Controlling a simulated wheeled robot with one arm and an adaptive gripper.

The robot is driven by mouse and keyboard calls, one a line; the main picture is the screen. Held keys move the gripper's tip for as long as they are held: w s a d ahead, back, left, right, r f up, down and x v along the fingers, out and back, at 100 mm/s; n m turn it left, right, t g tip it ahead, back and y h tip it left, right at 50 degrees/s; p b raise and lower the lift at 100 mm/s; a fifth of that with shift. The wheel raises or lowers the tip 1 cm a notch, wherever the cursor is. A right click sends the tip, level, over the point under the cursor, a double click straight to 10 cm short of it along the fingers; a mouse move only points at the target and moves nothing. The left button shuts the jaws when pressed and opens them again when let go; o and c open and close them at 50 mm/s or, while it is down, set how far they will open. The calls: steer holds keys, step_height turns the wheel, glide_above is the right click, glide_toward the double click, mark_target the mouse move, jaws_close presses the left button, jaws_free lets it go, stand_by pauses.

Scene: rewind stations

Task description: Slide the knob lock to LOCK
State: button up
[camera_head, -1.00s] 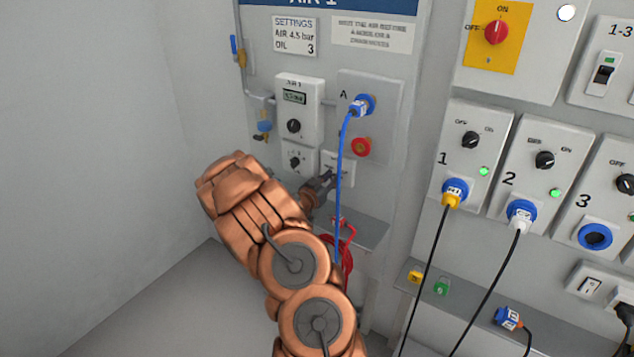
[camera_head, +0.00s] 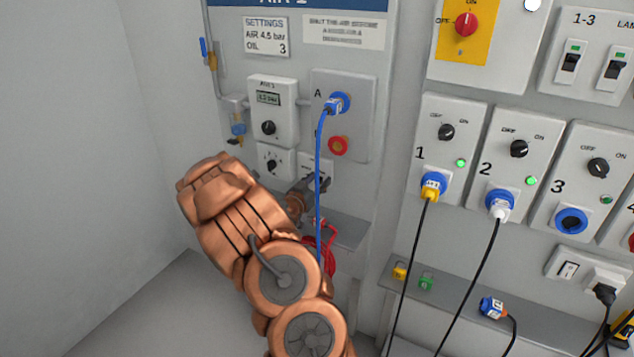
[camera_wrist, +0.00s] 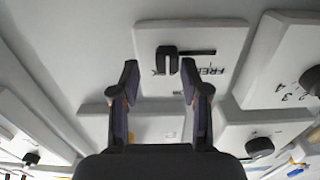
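The knob lock is a black slider (camera_wrist: 168,60) on a white plate (camera_wrist: 222,40) in the wrist view. The slider sits toward the left part of a dark horizontal slot. The word FREE shows below the slot at right; lettering left of it is partly covered by the slider. My gripper (camera_wrist: 158,84) is open, its two fingertips apart just below the slider on either side, holding nothing. In the head view my gripper (camera_head: 316,185) is at the same small plate (camera_head: 318,160), under the air panel; the slider is not clear there.
A blue hose (camera_head: 319,190) hangs from a blue connector (camera_head: 340,102) in front of the gripper. A knob box (camera_head: 273,150) stands left of the plate. A grey shelf (camera_head: 346,233) lies below.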

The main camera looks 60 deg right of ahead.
steer(key=shift+w+a, duration=0.15)
steer(key=shift+a, duration=0.6)
steer(key=a, duration=1)
steer(key=shift+s+a, duration=0.3)
